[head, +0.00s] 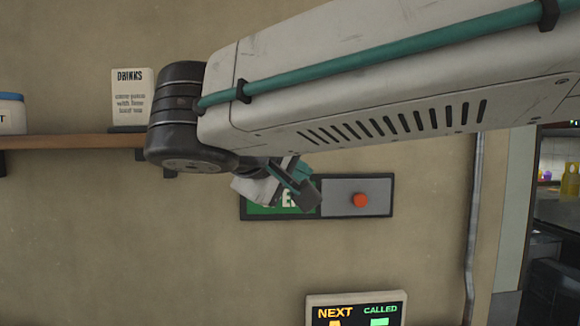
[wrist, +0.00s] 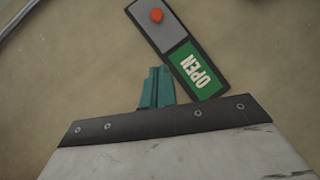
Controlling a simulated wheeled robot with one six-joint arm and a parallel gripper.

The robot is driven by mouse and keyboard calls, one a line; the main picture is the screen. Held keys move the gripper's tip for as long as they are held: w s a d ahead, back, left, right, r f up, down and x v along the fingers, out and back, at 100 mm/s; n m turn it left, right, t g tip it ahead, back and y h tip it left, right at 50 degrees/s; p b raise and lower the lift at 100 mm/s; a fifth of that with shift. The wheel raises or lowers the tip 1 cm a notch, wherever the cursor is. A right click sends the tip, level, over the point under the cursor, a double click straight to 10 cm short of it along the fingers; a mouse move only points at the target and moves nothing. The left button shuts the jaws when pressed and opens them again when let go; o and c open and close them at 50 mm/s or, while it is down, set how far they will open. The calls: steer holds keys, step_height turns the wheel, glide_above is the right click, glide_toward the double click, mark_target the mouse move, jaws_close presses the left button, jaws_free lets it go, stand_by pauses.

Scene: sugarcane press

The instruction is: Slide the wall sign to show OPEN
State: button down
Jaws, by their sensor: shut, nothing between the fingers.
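The wall sign (head: 357,186) is a dark framed strip on the wall. Its grey sliding cover with a red knob (head: 360,200) is at the right end, and a green panel (head: 258,208) shows at the left, partly hidden by my gripper. In the wrist view the green panel (wrist: 196,72) reads OPEN in full, and the grey cover (wrist: 168,34) with its red knob (wrist: 156,15) covers the other end. My gripper (head: 308,193) is shut and empty in front of the sign's left half. Its teal fingers (wrist: 157,86) show beside the green panel; whether they touch the sign I cannot tell.
A shelf (head: 75,142) at left holds a drinks card (head: 131,97) and a jar (head: 11,113). A NEXT/CALLED display (head: 356,309) is below the sign. A vertical pipe (head: 473,230) runs to the right. The wall below left is bare.

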steer(key=shift+v, duration=1.45)
steer(key=s+d+f+g+y, duration=0.1)
steer(key=s+d+f+g, duration=0.15)
steer(key=f, duration=0.35)
steer(key=s+d+f+n+g+y, duration=0.1)
steer(key=d+f+g, duration=0.15)
steer(key=f, duration=0.25)
steer(key=s+d+f+g+y, duration=0.1)
steer(key=s+d+f+g, duration=0.1)
steer(key=d+f, duration=0.3)
steer(key=s+d+f+m+g+y, duration=0.3)
steer(key=s+d+f+m, duration=0.5)
steer(key=s+d+f, duration=0.3)
steer(key=shift+s+d+m+g+y, duration=0.3)
steer(key=shift+s+d+y, duration=0.3)
steer(key=shift+d+y, duration=0.4)
steer(key=shift+d+f, duration=0.1)
